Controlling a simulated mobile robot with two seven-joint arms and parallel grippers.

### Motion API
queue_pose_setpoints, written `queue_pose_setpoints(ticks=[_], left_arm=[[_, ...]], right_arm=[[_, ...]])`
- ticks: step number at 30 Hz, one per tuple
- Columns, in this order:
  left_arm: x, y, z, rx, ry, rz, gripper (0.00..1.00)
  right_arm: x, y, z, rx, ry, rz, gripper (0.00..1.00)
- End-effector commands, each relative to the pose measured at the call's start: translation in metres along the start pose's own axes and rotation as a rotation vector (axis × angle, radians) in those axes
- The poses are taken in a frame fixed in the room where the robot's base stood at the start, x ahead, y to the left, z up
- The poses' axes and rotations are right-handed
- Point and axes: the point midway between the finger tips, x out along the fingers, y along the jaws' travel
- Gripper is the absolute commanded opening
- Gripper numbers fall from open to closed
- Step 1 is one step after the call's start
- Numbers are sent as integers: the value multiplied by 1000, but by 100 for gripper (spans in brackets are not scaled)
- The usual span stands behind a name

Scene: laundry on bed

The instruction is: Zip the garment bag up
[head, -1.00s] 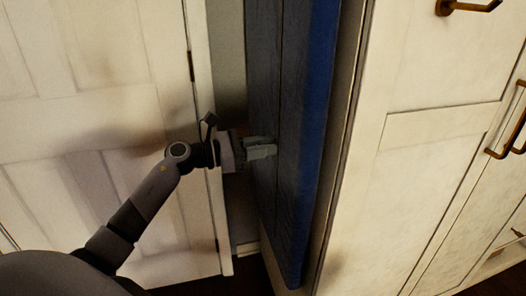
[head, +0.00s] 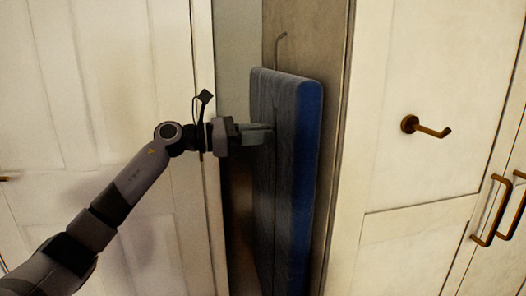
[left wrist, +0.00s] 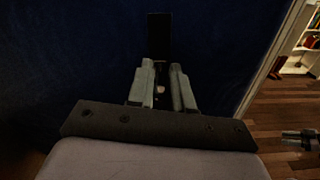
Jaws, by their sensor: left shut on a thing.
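The garment bag (head: 306,180) is dark blue and hangs upright from a thin grey hook (head: 278,50) in a narrow recess. A thin vertical line runs down its face. My left gripper (head: 268,134) is at this line, in the upper part of the bag. In the left wrist view, the gripper's fingers (left wrist: 163,88) are close together in front of the blue cloth (left wrist: 75,60), with a small pale bit between them. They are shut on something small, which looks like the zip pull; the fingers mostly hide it. A dark strip (left wrist: 159,36) stands above them.
A white panelled door (head: 110,130) is on the left, its edge close to my left wrist. The left wrist view shows wooden floor (left wrist: 275,112) and a shelf (left wrist: 300,62).

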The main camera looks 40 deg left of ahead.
Motion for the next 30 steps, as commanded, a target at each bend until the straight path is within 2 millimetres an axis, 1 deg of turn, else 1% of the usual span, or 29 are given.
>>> queue_pose_setpoints(ticks=[1, 6, 10, 20, 21, 22, 23, 30], left_arm=[[0, 3, 14, 8, -3, 1, 0], [0, 6, 29, 6, -3, 1, 0], [0, 6, 32, 6, -3, 2, 0], [-1, 8, 34, 9, -7, 6, 0], [-1, 8, 34, 9, -7, 6, 27], [-1, 8, 35, 8, -7, 7, 36], [-1, 8, 34, 8, -7, 6, 42], [0, 7, 32, 3, -3, 2, 42]], right_arm=[[-5, 0, -8, 0, 2, -1, 44], [-9, -1, -14, 1, 2, -2, 44], [-10, -1, -15, 1, 2, -3, 44], [-10, -2, -15, 1, 1, -4, 44], [-10, -2, -15, 1, 1, -4, 44], [-10, -2, -15, 1, 1, -4, 44], [-10, -2, -15, 1, 2, -4, 44], [-10, -2, -15, 1, 2, -4, 44]])
